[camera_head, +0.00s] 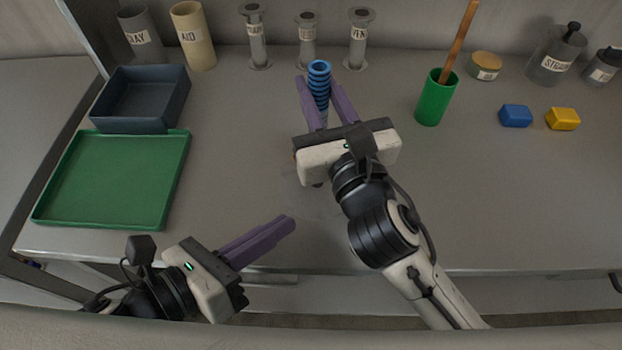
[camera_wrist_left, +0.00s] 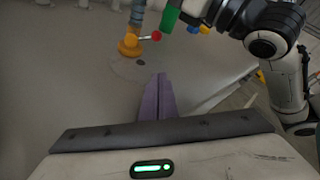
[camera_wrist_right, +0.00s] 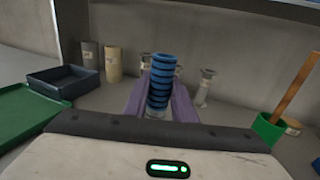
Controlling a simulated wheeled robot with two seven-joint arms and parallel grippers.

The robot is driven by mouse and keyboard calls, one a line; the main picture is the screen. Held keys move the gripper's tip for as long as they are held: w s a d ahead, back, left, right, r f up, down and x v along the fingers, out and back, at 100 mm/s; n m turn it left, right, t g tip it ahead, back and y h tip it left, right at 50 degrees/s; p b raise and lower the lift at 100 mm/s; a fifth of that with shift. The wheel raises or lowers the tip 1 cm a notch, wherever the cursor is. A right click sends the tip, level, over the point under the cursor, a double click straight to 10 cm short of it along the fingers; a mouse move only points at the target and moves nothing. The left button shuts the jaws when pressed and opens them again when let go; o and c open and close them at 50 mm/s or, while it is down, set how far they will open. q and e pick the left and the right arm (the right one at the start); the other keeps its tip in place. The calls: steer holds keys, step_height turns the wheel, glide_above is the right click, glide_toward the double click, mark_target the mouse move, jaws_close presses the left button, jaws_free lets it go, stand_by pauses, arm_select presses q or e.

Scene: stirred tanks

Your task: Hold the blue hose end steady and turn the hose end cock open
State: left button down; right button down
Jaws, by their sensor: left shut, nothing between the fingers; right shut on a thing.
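The blue ribbed hose end (camera_head: 319,72) stands upright near the middle of the bench, between the purple fingers of my right gripper (camera_head: 321,98), which is shut on it. It also shows between those fingers in the right wrist view (camera_wrist_right: 162,72). In the left wrist view, an orange fitting (camera_wrist_left: 130,45) sits low at the hose, with a short metal lever ending in a red knob (camera_wrist_left: 156,36); this looks like the cock. My left gripper (camera_head: 290,223) is shut and empty near the front edge, apart from the cock. The head view hides the cock behind my right gripper.
A green tray (camera_head: 112,222) and a dark blue bin (camera_head: 184,97) are at the left. Labelled metal stands (camera_head: 306,52) line the back. A green cup (camera_head: 434,102) with a wooden stick, a blue block (camera_head: 516,116) and a yellow block (camera_head: 562,119) are at the right.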

mark_target(321, 207)
arm_select(q)
steer(key=shift+w, duration=0.15)
steer(key=shift+w+d, duration=0.2)
steer(key=shift+w, duration=0.05)
steer(key=x, duration=0.9)
steer(key=shift+w+d+f, duration=0.15)
steer(key=shift+w+d, duration=0.05)
steer(key=shift+d, duration=0.05)
steer(key=shift+w+a+r, duration=0.1)
steer(key=shift+a+r, duration=0.25)
steer(key=shift+r, duration=0.25)
steer(key=shift+w+a+r, duration=0.1)
steer(key=shift+a+r, duration=0.2)
steer(key=shift+r, duration=0.3)
steer(key=shift+w+a+r, duration=0.15)
steer(key=shift+a+r, duration=0.1)
steer(key=shift+r, duration=0.35)
